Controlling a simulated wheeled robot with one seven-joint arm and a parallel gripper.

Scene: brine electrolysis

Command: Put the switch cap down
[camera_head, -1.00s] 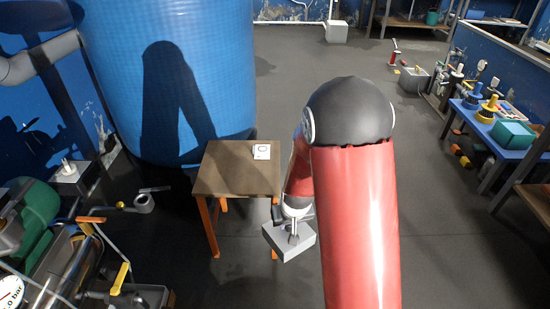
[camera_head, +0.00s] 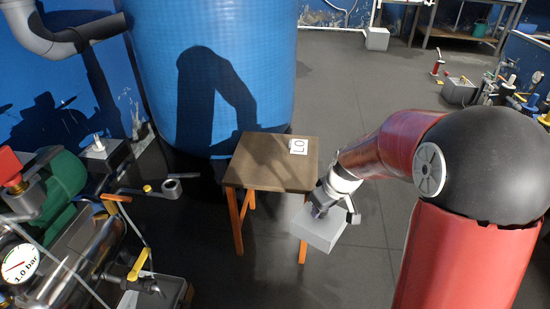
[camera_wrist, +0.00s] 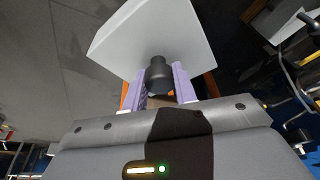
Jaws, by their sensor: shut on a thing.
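The switch cap (camera_head: 320,232) is a light grey box with a dark round knob. My gripper (camera_head: 330,202) is shut on that knob and holds the cap in front of the small table's right side, off the floor. In the wrist view the cap (camera_wrist: 150,38) is tilted beyond the purple fingers of my gripper (camera_wrist: 161,80), which close on both sides of the dark knob. The small wooden table (camera_head: 262,165) has orange legs. A white card (camera_head: 299,147) with dark marks lies near its back right corner.
A large blue tank (camera_head: 215,60) stands right behind the table. Pipework with a pressure gauge (camera_head: 18,265) and a green motor (camera_head: 50,190) fill the left side. Most of the tabletop is bare. The floor beyond the table is open.

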